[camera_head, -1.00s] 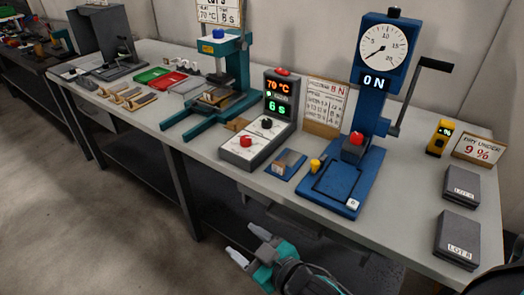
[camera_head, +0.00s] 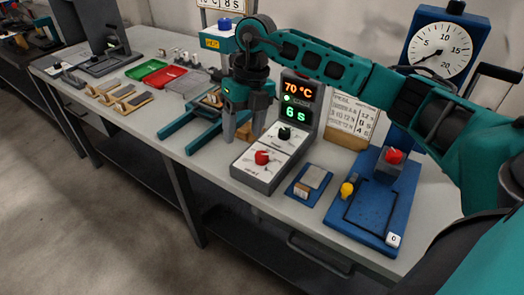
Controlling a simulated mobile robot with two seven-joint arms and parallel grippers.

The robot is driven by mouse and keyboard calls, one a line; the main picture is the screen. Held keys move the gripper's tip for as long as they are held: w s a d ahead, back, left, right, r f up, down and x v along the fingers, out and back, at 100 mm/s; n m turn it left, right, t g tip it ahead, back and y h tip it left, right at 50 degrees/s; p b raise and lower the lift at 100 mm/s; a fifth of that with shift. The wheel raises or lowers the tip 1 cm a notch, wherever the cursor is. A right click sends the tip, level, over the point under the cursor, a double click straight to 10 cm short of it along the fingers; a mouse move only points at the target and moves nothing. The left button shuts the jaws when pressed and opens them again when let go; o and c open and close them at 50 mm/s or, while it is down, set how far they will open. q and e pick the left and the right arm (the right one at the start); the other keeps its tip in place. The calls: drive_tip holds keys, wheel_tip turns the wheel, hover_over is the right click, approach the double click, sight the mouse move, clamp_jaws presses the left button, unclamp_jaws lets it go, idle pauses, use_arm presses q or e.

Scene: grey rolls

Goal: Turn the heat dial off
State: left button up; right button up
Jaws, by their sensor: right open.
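The grey control box (camera_head: 262,182) stands on the bench with a red dial (camera_head: 262,158) near its front and a black dial (camera_head: 284,133) behind it. Their small labels are too blurred to read surely. My right gripper (camera_head: 243,134) points down just left of the box, beside the teal press. Its fingers are apart with no dial between them. It is left of the black dial and behind the red dial. My left gripper is out of view.
My right arm crosses above the box and the blue gauge press (camera_head: 370,213). A teal press (camera_head: 190,130) stands behind left of the gripper. A blue pad with a small block (camera_head: 312,178) lies right of the box. The bench front left of the box is clear.

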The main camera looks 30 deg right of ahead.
wheel_tip(320, 180, up, 2)
drive_tip(key=m+h, duration=0.1)
drive_tip(key=h, duration=0.1)
hover_over(262, 154)
wheel_tip(262, 154, down, 12)
drive_tip(key=shift+f, duration=0.2)
drive_tip(key=shift+c, duration=1.3)
drive_tip(key=c, duration=0.8)
